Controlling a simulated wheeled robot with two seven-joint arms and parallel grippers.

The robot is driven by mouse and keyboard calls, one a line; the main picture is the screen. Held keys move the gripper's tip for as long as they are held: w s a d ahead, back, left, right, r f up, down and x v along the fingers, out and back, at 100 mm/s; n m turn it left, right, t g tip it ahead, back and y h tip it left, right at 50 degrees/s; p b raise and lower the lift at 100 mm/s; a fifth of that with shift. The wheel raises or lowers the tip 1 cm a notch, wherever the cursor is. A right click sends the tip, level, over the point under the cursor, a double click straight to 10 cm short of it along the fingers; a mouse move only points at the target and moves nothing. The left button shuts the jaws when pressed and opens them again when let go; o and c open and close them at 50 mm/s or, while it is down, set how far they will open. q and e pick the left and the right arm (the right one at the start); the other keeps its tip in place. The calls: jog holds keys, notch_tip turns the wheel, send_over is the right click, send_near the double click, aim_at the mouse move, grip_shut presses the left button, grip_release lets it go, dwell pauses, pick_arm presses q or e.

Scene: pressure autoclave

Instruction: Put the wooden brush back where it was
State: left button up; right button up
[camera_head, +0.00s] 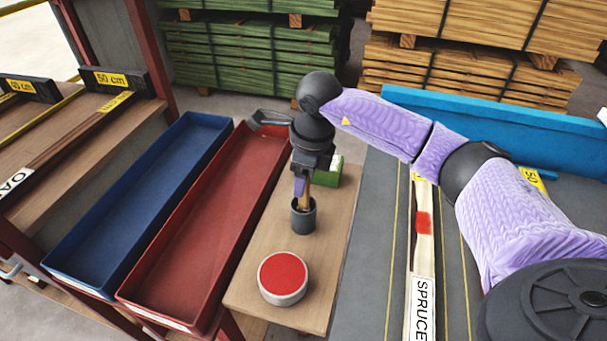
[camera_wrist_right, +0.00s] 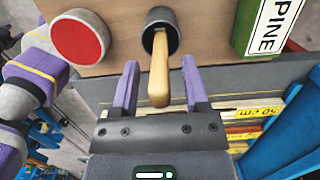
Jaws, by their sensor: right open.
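The wooden brush shows as a pale wooden handle (camera_wrist_right: 158,75) standing in a dark grey cup (camera_head: 303,217). The cup (camera_wrist_right: 161,22) also shows in the right wrist view, with the lower end of the brush hidden inside it. My right gripper (camera_head: 302,187) is above the cup. In the wrist view, my right gripper (camera_wrist_right: 159,70) is open, with one purple finger on each side of the handle and a visible gap to both. My left gripper does not show in the head view.
A red round button (camera_head: 283,276) on a grey base stands in front of the cup on the wooden board (camera_head: 255,262). A green box (camera_head: 328,172) is behind. A red tray (camera_head: 205,225) and blue tray (camera_head: 140,200) lie left. A SPRUCE plank (camera_head: 423,255) lies right.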

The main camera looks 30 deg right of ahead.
jog(key=shift+r, duration=0.4)
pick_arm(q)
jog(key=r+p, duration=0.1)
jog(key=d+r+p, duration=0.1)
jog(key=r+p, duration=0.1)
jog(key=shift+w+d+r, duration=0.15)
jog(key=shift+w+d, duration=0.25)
pick_arm(e)
notch_tip(320, 180, up, 12)
jog(key=s+d, duration=0.1)
jog(key=shift+f, duration=0.25)
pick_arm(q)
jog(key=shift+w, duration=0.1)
pick_arm(e)
jog(key=shift+s, duration=0.1)
